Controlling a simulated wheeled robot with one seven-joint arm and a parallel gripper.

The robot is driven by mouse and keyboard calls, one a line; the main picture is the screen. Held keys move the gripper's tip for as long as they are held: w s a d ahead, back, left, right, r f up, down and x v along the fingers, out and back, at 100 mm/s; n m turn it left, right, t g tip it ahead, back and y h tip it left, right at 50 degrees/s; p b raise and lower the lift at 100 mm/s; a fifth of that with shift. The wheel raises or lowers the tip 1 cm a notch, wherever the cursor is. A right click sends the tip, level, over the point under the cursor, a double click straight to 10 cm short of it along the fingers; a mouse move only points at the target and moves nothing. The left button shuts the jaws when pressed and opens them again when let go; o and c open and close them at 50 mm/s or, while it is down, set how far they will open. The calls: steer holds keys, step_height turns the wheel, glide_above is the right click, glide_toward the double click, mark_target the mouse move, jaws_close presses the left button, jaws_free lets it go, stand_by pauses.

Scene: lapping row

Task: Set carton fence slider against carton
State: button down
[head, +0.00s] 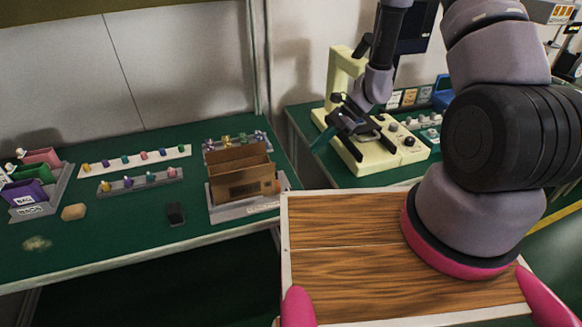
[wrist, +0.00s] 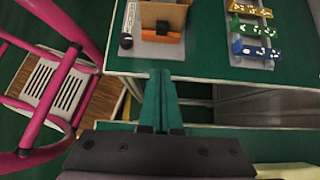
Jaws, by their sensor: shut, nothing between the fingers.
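The open brown carton (head: 236,186) stands upright on a grey labelled fixture (head: 222,213) on the green bench. It also shows at the top of the wrist view (wrist: 150,14). A small orange-brown piece, apparently the fence slider (head: 277,187), sits at the carton's right side. In the wrist view a dark block with an orange part (wrist: 163,36) is at the carton's near side; I cannot tell whether it touches the carton. My gripper (head: 320,143) has teal fingers pressed together and empty. In the wrist view, my gripper (wrist: 158,98) points toward the bench edge, apart from the carton.
A cream microscope (head: 380,150) stands on the bench behind my gripper. A black block (head: 175,213) lies left of the fixture. Racks of coloured pieces (head: 140,183) and labelled bins (head: 38,195) are further left. A gap (head: 295,178) separates the two benches.

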mark_target(277, 173)
steer(key=x, duration=0.9)
steer(key=shift+s+r, duration=0.1)
steer(key=shift+s+a+r, duration=0.1)
steer(key=shift+s+a, duration=0.05)
steer(key=shift+a, duration=0.45)
steer(key=shift+s+a+r, duration=0.1)
steer(key=shift+s+a, duration=0.05)
steer(key=shift+a, duration=0.4)
steer(key=shift+s+a, duration=0.15)
steer(key=shift+a, duration=0.45)
steer(key=shift+s+a, duration=0.25)
steer(key=shift+a, duration=0.55)
steer(key=shift+d, duration=0.1)
